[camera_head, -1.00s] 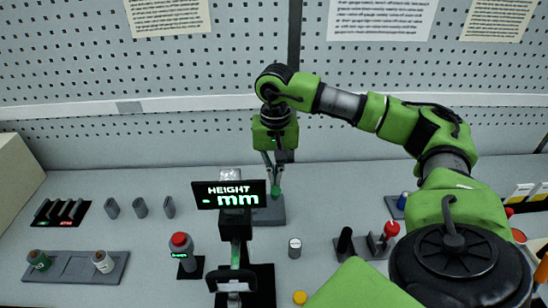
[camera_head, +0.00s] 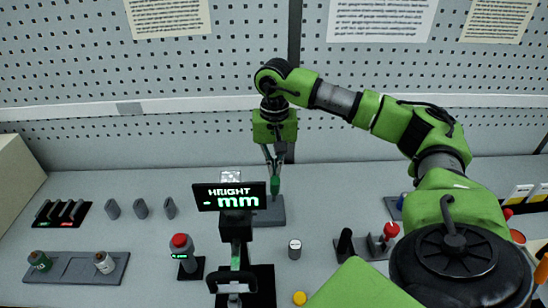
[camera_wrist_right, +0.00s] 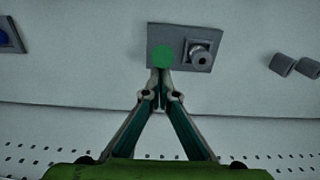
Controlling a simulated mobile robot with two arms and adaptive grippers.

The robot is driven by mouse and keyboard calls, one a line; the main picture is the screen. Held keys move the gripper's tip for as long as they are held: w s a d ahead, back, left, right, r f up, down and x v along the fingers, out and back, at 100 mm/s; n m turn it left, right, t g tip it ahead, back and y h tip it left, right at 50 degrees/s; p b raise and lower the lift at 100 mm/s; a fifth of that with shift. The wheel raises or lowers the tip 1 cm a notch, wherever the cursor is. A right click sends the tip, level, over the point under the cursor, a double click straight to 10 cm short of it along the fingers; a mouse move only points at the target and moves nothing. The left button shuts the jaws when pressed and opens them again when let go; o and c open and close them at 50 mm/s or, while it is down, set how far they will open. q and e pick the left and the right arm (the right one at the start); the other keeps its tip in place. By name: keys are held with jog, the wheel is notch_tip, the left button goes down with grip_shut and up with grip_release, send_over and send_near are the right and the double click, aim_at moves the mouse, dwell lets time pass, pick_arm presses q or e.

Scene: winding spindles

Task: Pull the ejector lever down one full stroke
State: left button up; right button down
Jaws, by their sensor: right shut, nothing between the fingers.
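The ejector lever appears to be the part with a round green knob (camera_wrist_right: 163,56) on a grey base plate (camera_wrist_right: 180,32). In the head view the green knob (camera_head: 275,186) shows above the plate (camera_head: 270,214), which is partly hidden by the height display. My right gripper (camera_head: 273,174) points down with its fingers shut, empty, directly over the knob. In the right wrist view the closed fingertips (camera_wrist_right: 161,92) overlap the knob's near edge; I cannot tell whether they touch it. The lever's arm is hidden. My left gripper is not in view.
The height display (camera_head: 231,197) stands just left and in front of the lever. A grey square fitting (camera_wrist_right: 202,55) sits on the same plate. A red-topped device (camera_head: 183,252) is at front left, a small cylinder (camera_head: 294,249) at front right. The pegboard wall rises behind.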

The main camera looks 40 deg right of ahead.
jog(key=shift+w+d, duration=0.25)
jog(key=shift+w, duration=0.05)
jog(key=shift+w+d+r, duration=0.1)
jog(key=shift+w+d, duration=0.2)
jog(key=shift+w, duration=0.1)
jog(key=shift+w+d, duration=0.65)
jog(key=shift+w, duration=0.05)
jog(key=shift+w+d, duration=0.1)
jog(key=shift+w, duration=0.1)
dwell(0.3)
jog(key=shift+w+d+f, duration=0.35)
jog(key=shift+w+d, duration=0.1)
jog(key=shift+w, duration=0.05)
jog(key=shift+r, duration=0.1)
notch_tip(320, 180, up, 9)
jog(key=p, duration=0.7)
jog(key=shift+w+d+p, duration=0.35)
